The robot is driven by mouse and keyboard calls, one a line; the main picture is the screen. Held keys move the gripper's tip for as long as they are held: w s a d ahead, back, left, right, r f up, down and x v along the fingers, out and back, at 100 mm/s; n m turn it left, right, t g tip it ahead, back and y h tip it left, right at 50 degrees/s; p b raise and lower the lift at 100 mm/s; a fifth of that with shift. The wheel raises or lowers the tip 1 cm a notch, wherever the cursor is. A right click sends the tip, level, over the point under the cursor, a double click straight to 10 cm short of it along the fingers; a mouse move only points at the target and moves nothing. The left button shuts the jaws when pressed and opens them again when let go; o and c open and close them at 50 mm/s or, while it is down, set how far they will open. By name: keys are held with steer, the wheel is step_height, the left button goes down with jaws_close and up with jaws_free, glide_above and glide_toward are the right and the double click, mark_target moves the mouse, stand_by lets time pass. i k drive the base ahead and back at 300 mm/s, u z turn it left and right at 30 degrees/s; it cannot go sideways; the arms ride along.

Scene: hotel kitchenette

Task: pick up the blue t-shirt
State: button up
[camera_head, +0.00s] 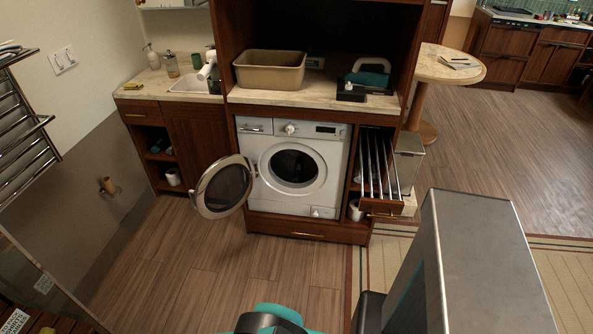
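I cannot make out a blue t-shirt in this view. The white washing machine (325,165) stands under the counter with its round door (223,187) swung open to the left. Its drum opening (294,166) is dark, and I cannot tell whether any cloth lies inside. Parts of my own arm fill the lower right and bottom edge. My gripper's fingertips do not show.
A tan basin (270,71) and a teal iron-like item (370,78) sit on the counter (320,97). A pull-out rack (378,170) sticks out right of the washer. A round table (450,66) stands behind it. The wooden floor (210,255) before the washer is clear.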

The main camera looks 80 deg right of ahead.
mark_target(296, 175)
steer(key=z, duration=0.5)
steer(key=i, duration=0.5)
steer(key=z, duration=0.75)
steer(key=i, duration=0.55)
steer(key=z, duration=0.35)
